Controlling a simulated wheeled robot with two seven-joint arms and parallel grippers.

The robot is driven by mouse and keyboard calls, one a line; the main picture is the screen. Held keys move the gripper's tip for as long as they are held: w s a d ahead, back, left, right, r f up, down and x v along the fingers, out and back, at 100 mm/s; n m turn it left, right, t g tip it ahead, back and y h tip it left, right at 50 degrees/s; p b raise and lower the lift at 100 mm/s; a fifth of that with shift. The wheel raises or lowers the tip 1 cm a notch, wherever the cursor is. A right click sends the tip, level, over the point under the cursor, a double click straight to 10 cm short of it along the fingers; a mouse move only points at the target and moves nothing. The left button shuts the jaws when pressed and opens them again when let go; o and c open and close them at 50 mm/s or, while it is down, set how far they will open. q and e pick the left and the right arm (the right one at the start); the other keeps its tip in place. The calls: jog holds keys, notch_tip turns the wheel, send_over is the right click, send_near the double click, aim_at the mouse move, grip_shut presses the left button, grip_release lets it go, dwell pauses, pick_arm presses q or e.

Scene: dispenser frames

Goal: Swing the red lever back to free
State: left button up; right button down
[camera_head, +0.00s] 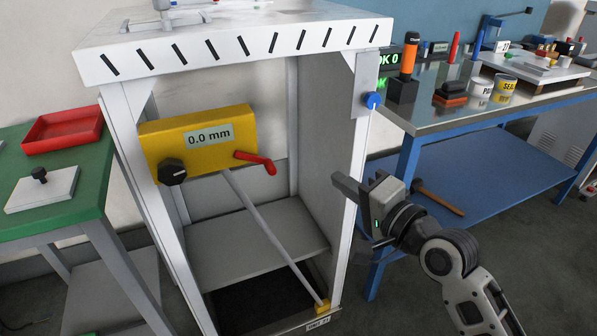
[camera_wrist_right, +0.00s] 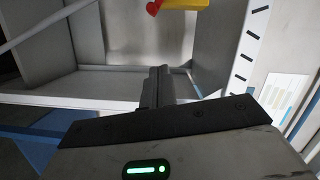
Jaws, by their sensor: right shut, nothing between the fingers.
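The red lever (camera_head: 257,162) is on the right end of the yellow gauge box (camera_head: 160,140), pointing right and slightly down. The box has a black knob (camera_head: 172,172) and a display reading 0.0 mm. In the right wrist view the lever's red tip (camera_wrist_right: 153,7) shows at the top edge beside the yellow box (camera_wrist_right: 187,4). My right gripper (camera_head: 347,187) is shut and empty, in front of the frame's right post, to the right of and a little below the lever, apart from it. Its closed fingers also show in the right wrist view (camera_wrist_right: 158,75). My left gripper is not in view.
The white frame (camera_head: 341,230) stands around the box, with a blue knob (camera_head: 372,100) on its right post. A diagonal rod (camera_head: 265,228) runs below the box. A green table (camera_head: 60,222) is left; a blue workbench (camera_head: 440,108) is right. Open space lies before the lever.

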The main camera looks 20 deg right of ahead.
jog(key=w+a+f, duration=0.1)
jog(key=w+a, duration=0.5)
jog(key=w, duration=0.3)
jog(key=shift+w+a+f+p, duration=0.15)
jog(key=shift+a+f+p, duration=0.1)
jog(key=shift+f+p, duration=0.15)
jog(key=shift+a+f+m, duration=0.1)
jog(key=shift+f+m, duration=0.1)
jog(key=shift+m, duration=0.1)
